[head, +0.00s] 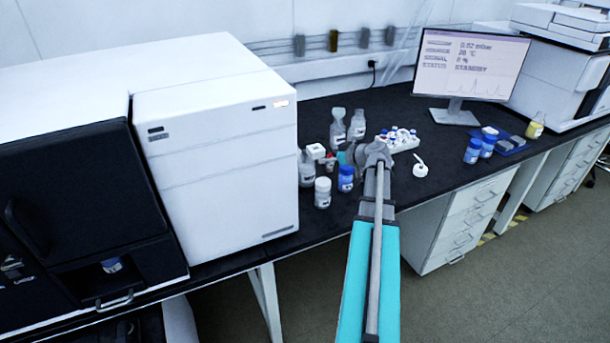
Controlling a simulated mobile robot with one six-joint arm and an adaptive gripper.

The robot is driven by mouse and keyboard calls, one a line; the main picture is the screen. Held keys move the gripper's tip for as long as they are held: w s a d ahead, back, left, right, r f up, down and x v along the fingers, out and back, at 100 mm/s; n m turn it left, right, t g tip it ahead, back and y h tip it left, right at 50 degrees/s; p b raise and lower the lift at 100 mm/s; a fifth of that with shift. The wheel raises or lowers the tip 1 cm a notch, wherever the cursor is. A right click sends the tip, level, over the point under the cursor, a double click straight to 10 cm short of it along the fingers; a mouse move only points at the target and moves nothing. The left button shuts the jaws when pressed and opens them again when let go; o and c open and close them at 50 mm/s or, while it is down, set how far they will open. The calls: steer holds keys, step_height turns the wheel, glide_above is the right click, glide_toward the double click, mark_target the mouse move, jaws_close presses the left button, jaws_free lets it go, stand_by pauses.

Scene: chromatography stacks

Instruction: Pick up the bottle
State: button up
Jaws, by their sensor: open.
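Several bottles stand on the black bench, and the view does not tell which one the task means. A blue bottle with a white cap (345,179) and a white bottle (322,193) stand near the front edge, left of my arm. A clear bottle (306,171) is beside the white instrument. Two more clear bottles (338,130) (357,126) stand farther back. My gripper (349,158) is among these bottles, small and partly hidden by my wrist. It is open, with nothing seen held in it.
A white rack of small vials (400,141) and a small white pot (420,170) are right of my wrist. Blue bottles (473,151), a monitor (472,68) and a yellow bottle (536,126) stand farther right. A large white instrument (215,150) blocks the left.

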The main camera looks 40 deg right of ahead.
mark_target(306, 168)
steer(key=shift+b+x, duration=0.6)
steer(key=shift+x, duration=1.65)
steer(key=shift+w+a, duration=0.1)
steer(key=b+x, duration=0.1)
steer(key=x, duration=0.4)
steer(key=shift+a+r+b, duration=0.1)
steer(key=shift+r+b, duration=0.05)
steer(key=shift+b, duration=0.25)
jaws_close()
